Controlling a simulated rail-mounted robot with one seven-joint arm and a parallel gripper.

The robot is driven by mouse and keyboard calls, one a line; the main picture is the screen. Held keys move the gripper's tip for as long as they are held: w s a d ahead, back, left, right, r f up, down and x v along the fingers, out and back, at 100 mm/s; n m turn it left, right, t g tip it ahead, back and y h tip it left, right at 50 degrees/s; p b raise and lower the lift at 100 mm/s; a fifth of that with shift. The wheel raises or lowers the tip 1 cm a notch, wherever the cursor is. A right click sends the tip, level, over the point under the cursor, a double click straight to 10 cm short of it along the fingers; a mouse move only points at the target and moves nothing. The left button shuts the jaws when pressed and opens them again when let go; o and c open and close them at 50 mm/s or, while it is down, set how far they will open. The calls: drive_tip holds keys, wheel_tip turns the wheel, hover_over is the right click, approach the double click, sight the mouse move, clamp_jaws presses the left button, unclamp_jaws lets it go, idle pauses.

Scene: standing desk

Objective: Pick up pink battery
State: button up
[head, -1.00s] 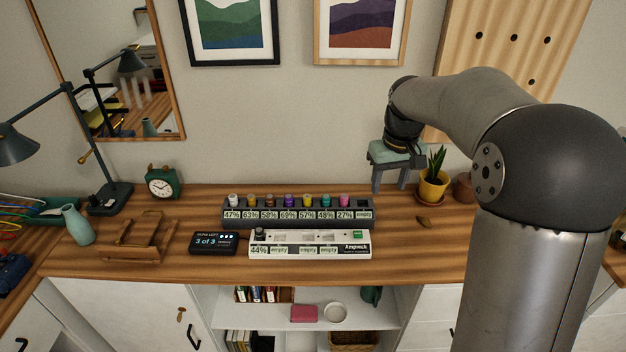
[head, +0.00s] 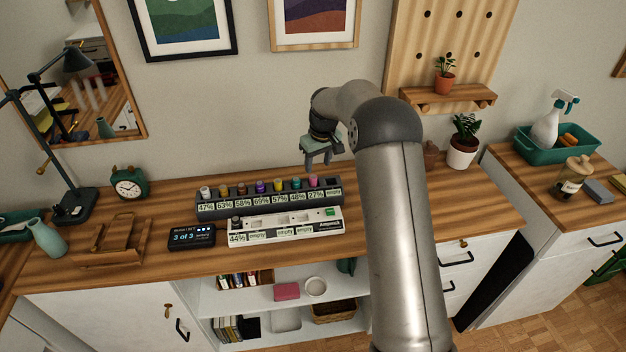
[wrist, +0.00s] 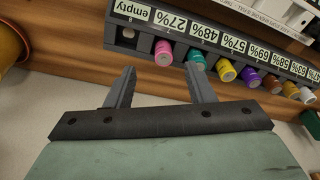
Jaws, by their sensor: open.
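The pink battery (head: 313,181) stands upright near the right end of the dark grey rack (head: 330,198), behind the 27% label. In the wrist view the pink battery (wrist: 163,53) shows ahead of the fingertips, between the two fingers in picture width. My gripper (head: 318,162) is above and behind the right end of the rack. It is open and empty, apart from the battery. In the wrist view my gripper (wrist: 162,72) shows both fingers spread wide, with nothing between them.
A teal battery (wrist: 195,57) stands beside the pink one, with several others along the rack. The end slot, labelled empty, is bare. A white charger (head: 300,231) lies in front of the rack, beside a black display (head: 191,236). Clear desk is to the right.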

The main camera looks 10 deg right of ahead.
sight(313, 176)
drive_tip(key=shift+w+a+f+p, duration=0.25)
drive_tip(key=shift+f+p, duration=0.15)
drive_tip(key=shift+f, duration=0.65)
drive_tip(key=shift+w+a+f+p, duration=0.1)
drive_tip(key=shift+w+f+p, duration=0.2)
drive_tip(key=shift+f, duration=0.7)
drive_tip(key=shift+w+a+f+p, duration=0.2)
drive_tip(key=shift+f+p, duration=0.25)
drive_tip(key=shift+f, duration=0.6)
clamp_jaws()
